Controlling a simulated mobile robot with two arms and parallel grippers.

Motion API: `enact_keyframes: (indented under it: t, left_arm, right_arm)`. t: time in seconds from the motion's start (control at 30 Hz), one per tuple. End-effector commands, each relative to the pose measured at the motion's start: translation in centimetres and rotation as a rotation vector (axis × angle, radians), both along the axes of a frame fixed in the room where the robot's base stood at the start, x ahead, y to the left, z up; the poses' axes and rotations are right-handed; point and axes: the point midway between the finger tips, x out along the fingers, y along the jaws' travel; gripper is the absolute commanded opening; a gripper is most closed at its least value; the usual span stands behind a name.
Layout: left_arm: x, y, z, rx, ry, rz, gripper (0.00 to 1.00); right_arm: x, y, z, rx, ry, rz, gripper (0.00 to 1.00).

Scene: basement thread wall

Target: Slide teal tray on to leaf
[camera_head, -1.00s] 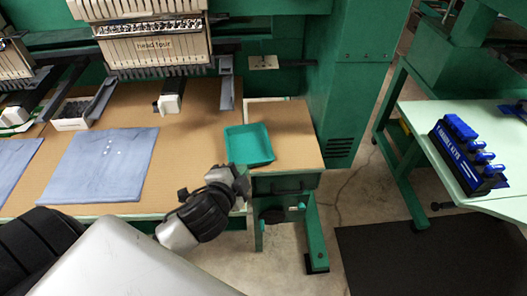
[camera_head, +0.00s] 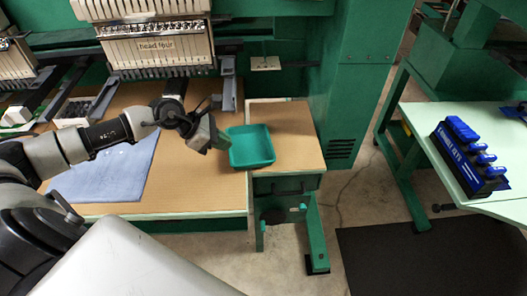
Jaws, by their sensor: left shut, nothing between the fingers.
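The teal tray (camera_head: 262,163) is a shallow, open, empty box. My left gripper (camera_head: 214,140) is shut and empty at the left side of the tray. Its fingertips are close to the tray's left wall; I cannot tell whether they touch it. My right gripper is not in view.
The brown table (camera_head: 195,190) holds a folded blue cloth (camera_head: 105,178), partly behind my left arm. Embroidery heads (camera_head: 158,45) hang over its back. A green cabinet (camera_head: 350,100) stands behind the leaf. A pale table (camera_head: 460,165) with a blue rack (camera_head: 468,155) is at right.

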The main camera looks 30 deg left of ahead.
Motion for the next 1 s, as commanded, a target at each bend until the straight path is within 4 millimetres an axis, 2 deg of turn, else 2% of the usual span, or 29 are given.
enact_keyframes:
  t: [0.47,0.7,1.0]
  left_arm:
    - [4.3,-5.6,-6.4,-0.011,0.0,0.0,0.0]
    - [6.2,-7.9,-6.2,-0.008,-0.001,0.0,0.0]
    - [6.6,-8.3,-6.4,-0.006,0.001,0.001,0.0]
  right_arm:
    - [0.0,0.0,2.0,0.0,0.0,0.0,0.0]
    - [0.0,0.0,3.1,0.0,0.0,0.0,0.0]
    - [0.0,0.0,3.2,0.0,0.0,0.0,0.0]
